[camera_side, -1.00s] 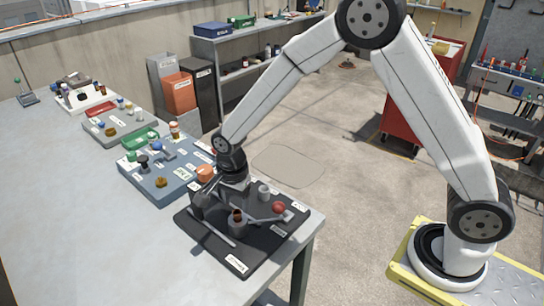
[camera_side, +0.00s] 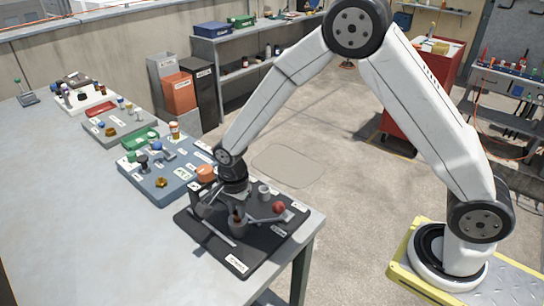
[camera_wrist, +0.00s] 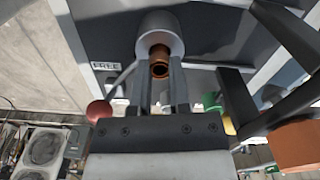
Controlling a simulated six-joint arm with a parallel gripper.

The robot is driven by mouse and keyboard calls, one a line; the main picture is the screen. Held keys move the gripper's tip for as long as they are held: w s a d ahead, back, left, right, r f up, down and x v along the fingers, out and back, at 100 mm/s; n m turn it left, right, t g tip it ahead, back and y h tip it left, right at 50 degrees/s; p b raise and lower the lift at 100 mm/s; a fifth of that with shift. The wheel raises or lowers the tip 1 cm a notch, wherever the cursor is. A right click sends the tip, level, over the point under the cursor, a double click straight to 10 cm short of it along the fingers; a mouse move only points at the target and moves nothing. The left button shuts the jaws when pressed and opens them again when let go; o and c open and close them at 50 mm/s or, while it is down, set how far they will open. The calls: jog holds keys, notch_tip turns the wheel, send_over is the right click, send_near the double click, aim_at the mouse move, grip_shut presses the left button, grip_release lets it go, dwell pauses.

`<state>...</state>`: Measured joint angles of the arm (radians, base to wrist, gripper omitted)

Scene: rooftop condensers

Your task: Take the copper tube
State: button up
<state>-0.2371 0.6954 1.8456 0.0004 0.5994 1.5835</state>
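The copper tube (camera_wrist: 160,68) stands in a round grey cup (camera_wrist: 160,32); its open end faces the camera in the wrist view. In the side view the tube (camera_side: 239,214) shows small in its cup (camera_side: 238,226) on the black mat (camera_side: 236,262). My gripper (camera_wrist: 160,72) is at the tube, with one finger on each side of it. In the side view my gripper (camera_side: 237,204) is low over the cup. The gaps between fingers and tube are too small to tell whether they touch. The tube's lower part is hidden in the cup.
A red ball (camera_side: 279,208) and a light grey cup (camera_side: 264,191) stand close by on the mat, with grey bars beside the tube's cup.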

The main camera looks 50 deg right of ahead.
grip_shut()
notch_tip(320, 180, up, 10)
dwell(0.6)
jog(key=shift+r, duration=0.15)
dwell(0.5)
